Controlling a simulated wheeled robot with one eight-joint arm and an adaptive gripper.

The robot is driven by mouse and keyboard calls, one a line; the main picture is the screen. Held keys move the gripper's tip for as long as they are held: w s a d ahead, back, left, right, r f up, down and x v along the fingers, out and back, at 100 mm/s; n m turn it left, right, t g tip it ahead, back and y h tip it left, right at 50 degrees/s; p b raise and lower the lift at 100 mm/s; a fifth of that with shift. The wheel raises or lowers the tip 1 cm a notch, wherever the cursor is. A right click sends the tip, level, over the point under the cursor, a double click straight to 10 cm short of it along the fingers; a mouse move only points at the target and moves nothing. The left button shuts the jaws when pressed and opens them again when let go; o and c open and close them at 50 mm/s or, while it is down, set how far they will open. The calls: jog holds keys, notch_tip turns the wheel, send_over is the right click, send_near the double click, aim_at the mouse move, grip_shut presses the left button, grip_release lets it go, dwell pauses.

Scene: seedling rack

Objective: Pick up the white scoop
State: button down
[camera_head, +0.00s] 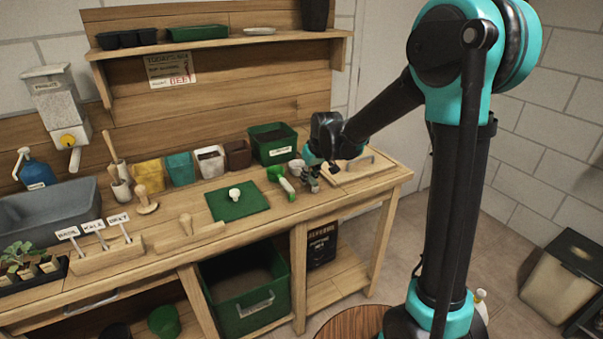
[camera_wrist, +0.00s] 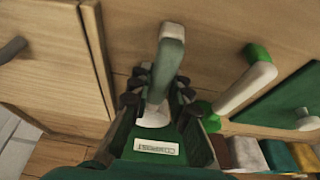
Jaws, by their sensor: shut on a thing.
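The white scoop (camera_wrist: 170,48) shows in the wrist view, its pale handle running between the fingers of my gripper (camera_wrist: 160,90). My gripper is shut on the handle. The scoop's white bowl (camera_head: 296,166) shows in the head view, just left of my gripper (camera_head: 312,182) near the right part of the bench. The fingers and wrist hide part of the scoop. I cannot tell whether it is clear of the bench top.
A green-and-white hand tool (camera_head: 281,180) lies close to the left of my gripper. A green mat (camera_head: 222,210) with a knobbed tool lies farther left. A labelled green bin (camera_head: 265,155) stands behind. A wooden board with a handle (camera_head: 345,175) lies to the right.

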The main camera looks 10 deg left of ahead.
dwell(0.3)
notch_tip(320, 180, up, 20)
dwell(0.5)
jog(key=c, duration=2)
grip_release()
grip_shut()
